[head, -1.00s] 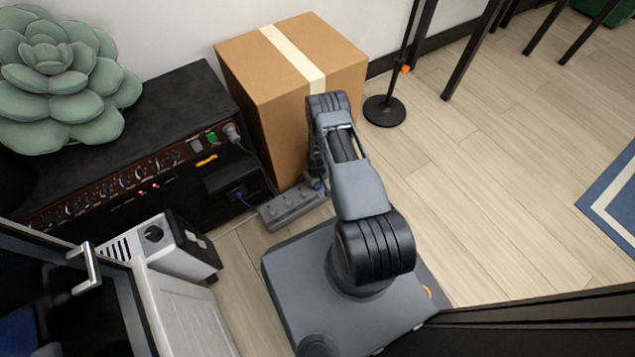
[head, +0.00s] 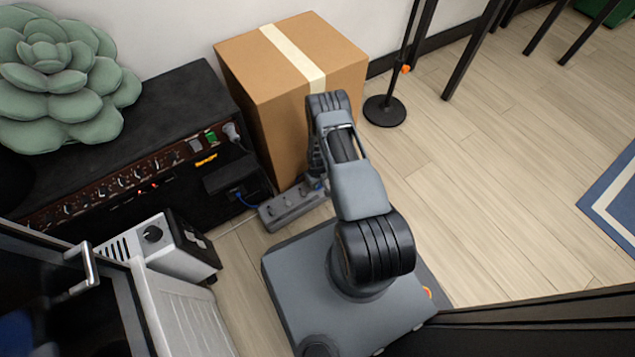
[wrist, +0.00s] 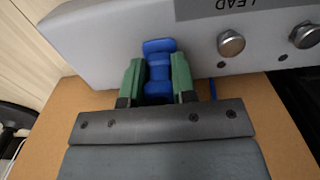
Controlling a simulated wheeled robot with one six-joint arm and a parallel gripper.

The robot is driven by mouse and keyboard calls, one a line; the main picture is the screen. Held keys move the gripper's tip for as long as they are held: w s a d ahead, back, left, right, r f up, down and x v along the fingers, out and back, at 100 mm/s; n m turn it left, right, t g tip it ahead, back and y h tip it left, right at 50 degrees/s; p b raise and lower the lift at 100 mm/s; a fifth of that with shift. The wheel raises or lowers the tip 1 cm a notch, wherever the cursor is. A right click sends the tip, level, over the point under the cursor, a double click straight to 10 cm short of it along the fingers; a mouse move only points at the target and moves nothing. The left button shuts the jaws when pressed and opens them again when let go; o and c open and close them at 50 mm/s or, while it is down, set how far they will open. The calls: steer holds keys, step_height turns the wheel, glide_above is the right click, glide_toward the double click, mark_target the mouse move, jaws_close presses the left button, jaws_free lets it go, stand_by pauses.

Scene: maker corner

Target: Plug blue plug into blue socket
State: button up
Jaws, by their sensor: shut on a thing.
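In the wrist view my gripper (wrist: 157,66) has its two green fingers shut on the blue plug (wrist: 158,88). The plug lies between the fingers, close against the edge of a grey box with the word LEAD on it (wrist: 120,30). A wider blue piece (wrist: 158,46) shows at the fingertips, against the box. I cannot tell whether it is the plug's front or the blue socket, nor whether the plug is seated. In the head view my arm hides most of the gripper, which is low beside the grey box (head: 290,208) on the floor.
A cardboard box (head: 280,80) stands right behind the gripper. A black amplifier (head: 130,140) with a plush succulent (head: 65,80) on top is at the left. A small white unit (head: 175,245) is nearer. A black stand base (head: 385,110) is at the right; open floor lies beyond.

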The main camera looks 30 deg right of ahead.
steer(key=shift+f+b, duration=0.55)
steer(key=shift+f, duration=0.05)
steer(key=o, duration=1)
steer(key=shift+c, duration=0.2)
step_height(320, 180, up, 14)
steer(key=p, duration=0.6)
steer(key=shift+s+a+f, duration=0.1)
